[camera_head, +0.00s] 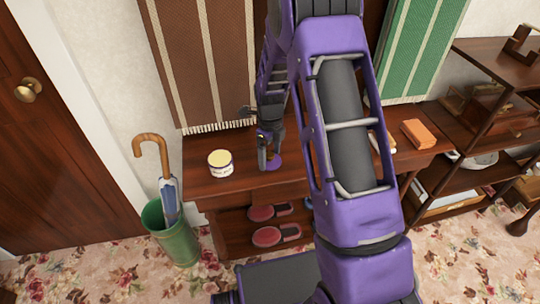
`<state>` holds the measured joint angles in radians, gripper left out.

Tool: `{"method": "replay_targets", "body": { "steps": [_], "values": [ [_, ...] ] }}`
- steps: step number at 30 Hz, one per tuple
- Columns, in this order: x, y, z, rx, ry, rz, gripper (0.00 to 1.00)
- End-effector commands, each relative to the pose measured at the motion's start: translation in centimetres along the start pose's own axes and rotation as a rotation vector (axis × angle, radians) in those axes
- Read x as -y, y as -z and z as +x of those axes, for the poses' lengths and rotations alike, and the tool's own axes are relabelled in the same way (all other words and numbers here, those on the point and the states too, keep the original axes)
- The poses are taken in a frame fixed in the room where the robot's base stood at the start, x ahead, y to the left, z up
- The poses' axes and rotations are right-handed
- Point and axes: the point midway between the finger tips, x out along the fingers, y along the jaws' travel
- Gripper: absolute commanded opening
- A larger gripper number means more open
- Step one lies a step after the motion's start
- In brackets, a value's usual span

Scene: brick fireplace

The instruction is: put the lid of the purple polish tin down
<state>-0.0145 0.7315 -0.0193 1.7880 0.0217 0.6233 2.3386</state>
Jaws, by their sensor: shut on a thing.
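My gripper (267,154) is over the wooden bench top, left of my purple arm, and points down. It is shut on a small purple disc, the lid (274,163), which shows at its fingertips. The lid is low over the bench top; I cannot tell whether it touches the wood. A round pale tin (220,164) with a cream-yellow top and dark marks on its white side stands upright on the bench, left of my gripper and apart from it. No other purple tin shows; my arm hides part of the bench.
An orange block (418,134) lies on the bench's right part. Red-soled brushes or shoes (267,236) sit on the shelf below. A green umbrella stand (172,234) is at the left, and a dark shelf unit (500,110) at the right. Bare wood lies between tin and gripper.

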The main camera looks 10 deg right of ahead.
Motion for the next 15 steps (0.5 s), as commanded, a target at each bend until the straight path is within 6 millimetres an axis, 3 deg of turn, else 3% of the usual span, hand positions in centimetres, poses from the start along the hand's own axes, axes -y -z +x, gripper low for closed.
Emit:
{"method": "replay_targets", "body": {
  "steps": [11,12,13,15],
  "values": [
    [0.03,-0.04,0.57,0.001,0.001,0.0,0.35],
    [0.04,-0.04,0.38,0.001,0.001,0.0,0.95],
    [0.03,-0.04,0.38,0.001,0.001,0.0,1.0],
    [0.03,-0.04,0.38,0.001,0.001,0.0,1.0]
  ]
}}
